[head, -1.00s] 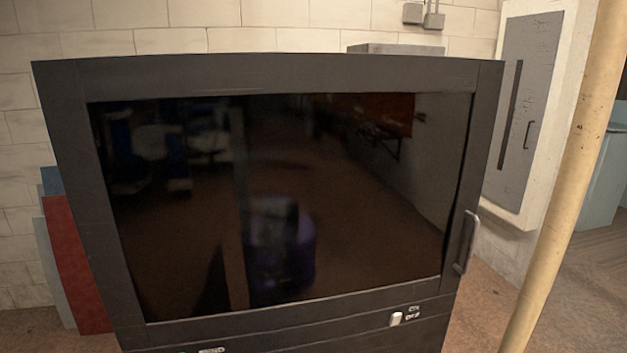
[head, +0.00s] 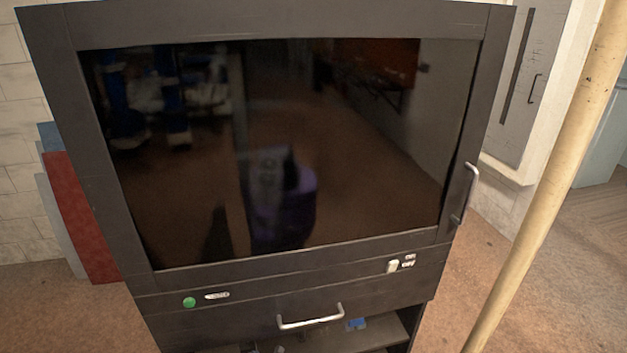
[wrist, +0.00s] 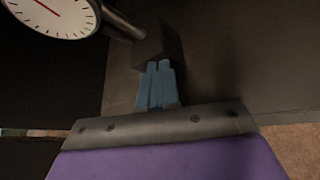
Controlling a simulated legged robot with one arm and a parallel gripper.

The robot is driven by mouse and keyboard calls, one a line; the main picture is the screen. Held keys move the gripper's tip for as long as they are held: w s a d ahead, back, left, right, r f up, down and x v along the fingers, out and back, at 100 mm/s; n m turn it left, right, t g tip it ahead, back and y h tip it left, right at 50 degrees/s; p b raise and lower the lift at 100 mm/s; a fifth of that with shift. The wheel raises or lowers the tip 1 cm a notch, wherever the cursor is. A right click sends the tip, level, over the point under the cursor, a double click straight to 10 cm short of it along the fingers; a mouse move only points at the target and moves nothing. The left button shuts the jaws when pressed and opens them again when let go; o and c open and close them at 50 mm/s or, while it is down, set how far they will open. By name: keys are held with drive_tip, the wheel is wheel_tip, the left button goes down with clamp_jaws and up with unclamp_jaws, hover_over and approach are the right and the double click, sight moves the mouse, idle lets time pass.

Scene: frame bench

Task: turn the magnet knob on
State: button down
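A small white knob (head: 392,266) sits at the right of the black cabinet's front strip, beside small white ON and OFF labels (head: 408,261). It looks upright, but its exact setting is too small to tell. In the wrist view, my gripper (wrist: 158,68) has blue fingers side by side with almost no gap. It looks shut, with nothing visible between the fingers. A dark block (wrist: 158,45) lies beyond the fingertips. The gripper does not show in the head view, so its distance from the knob cannot be told.
The black cabinet (head: 285,20) has a dark glossy front, a side handle (head: 468,195) and a drawer handle (head: 310,319). A green button (head: 189,302) is at left. A yellow pole (head: 545,190) stands right. A white dial gauge (wrist: 52,14) shows in the wrist view.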

drive_tip(key=shift+d+r+p, duration=0.15)
drive_tip(key=shift+r+p, duration=0.15)
drive_tip(key=s, duration=0.1)
drive_tip(key=s+d+p, duration=0.1)
drive_tip(key=s, duration=0.1)
drive_tip(key=s+d, duration=0.1)
drive_tip(key=s, duration=0.1)
drive_tip(key=shift+s+p, duration=0.25)
drive_tip(key=shift+p, duration=0.1)
